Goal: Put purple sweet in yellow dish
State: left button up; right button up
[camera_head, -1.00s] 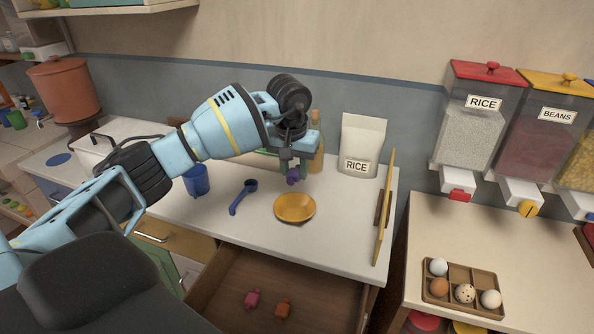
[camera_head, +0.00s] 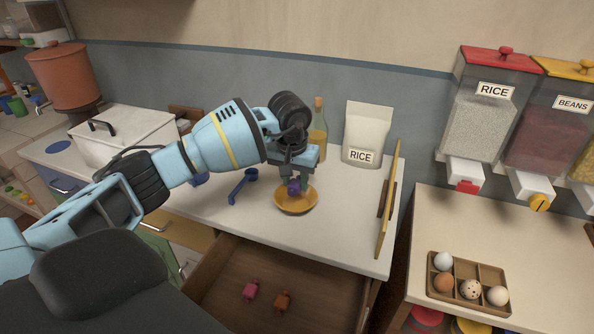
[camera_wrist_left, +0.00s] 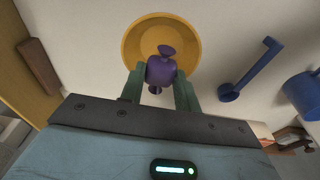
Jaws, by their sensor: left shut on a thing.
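The purple sweet (camera_head: 294,187) is held between the fingertips of my left gripper (camera_head: 297,183). It also shows in the left wrist view (camera_wrist_left: 161,70), clasped between the two green fingers (camera_wrist_left: 160,82). The yellow dish (camera_head: 296,204) stands on the white counter, directly below the gripper in the head view. In the left wrist view the dish (camera_wrist_left: 137,45) lies behind the sweet, which covers part of it. I cannot tell whether the sweet touches the dish. My right gripper is not in view.
A blue scoop (camera_head: 238,187) lies left of the dish. A rice bag (camera_head: 367,135), a bottle (camera_head: 318,135) and an upright yellow board (camera_head: 387,205) stand around it. An open drawer (camera_head: 215,289) below holds a pink sweet (camera_head: 250,291) and an orange-brown one (camera_head: 283,301).

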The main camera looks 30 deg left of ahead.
aim_at(294, 184)
pick_arm(q)
notch_tip(294, 184, down, 3)
jog(key=shift+f+b, duration=0.2)
jog(key=shift+b, duration=0.25)
jog(key=shift+f, duration=0.35)
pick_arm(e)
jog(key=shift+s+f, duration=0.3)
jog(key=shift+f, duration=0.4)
pick_arm(q)
jog(key=o, duration=0.9)
jog(key=shift+o, duration=0.7)
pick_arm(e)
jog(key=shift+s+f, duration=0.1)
pick_arm(q)
jog(key=shift+r, duration=0.1)
